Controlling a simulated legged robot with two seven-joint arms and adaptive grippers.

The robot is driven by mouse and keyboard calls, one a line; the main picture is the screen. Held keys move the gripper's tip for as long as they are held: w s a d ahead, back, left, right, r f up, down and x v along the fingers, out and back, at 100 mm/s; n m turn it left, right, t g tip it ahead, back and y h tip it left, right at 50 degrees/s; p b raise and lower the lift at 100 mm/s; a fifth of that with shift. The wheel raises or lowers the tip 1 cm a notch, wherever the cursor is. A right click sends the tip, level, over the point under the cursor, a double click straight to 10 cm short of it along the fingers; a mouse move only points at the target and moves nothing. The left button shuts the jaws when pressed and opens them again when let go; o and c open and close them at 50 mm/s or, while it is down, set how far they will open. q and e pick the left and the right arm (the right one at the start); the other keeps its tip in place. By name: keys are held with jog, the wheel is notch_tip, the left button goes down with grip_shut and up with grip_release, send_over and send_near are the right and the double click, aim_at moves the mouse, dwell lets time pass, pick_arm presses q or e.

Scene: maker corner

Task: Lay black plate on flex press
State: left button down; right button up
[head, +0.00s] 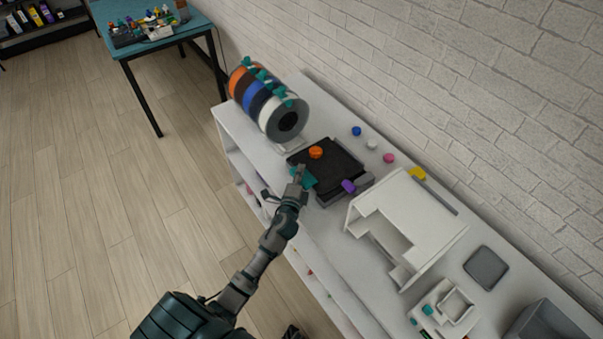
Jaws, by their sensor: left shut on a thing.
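The black plate (335,158) is a dark, flat square on the white shelf unit, at or just above a grey device that I take as the flex press (357,187). The plate hides most of that device, and I cannot tell whether they touch. My left gripper (300,175) is at the plate's near left edge, shut on it, with a teal piece (308,181) beside the fingers. An orange round piece (316,152) shows over the plate's far left part, and a purple piece (348,186) at its near right edge.
A rack of coloured spools (272,108) stands to the left. Small blue (356,131), white and pink (389,158) pieces lie near the wall. A white open housing (410,225) stands close on the right, with a grey pad (486,268) and grey bin (545,325) beyond.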

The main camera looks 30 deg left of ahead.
pick_arm(q)
jog(key=shift+a, duration=0.2)
jog(key=c, duration=1.5)
grip_release()
jog(key=o, duration=0.4)
jog(key=shift+d, duration=0.1)
jog(key=shift+o, duration=0.6)
jog(key=shift+d, duration=0.2)
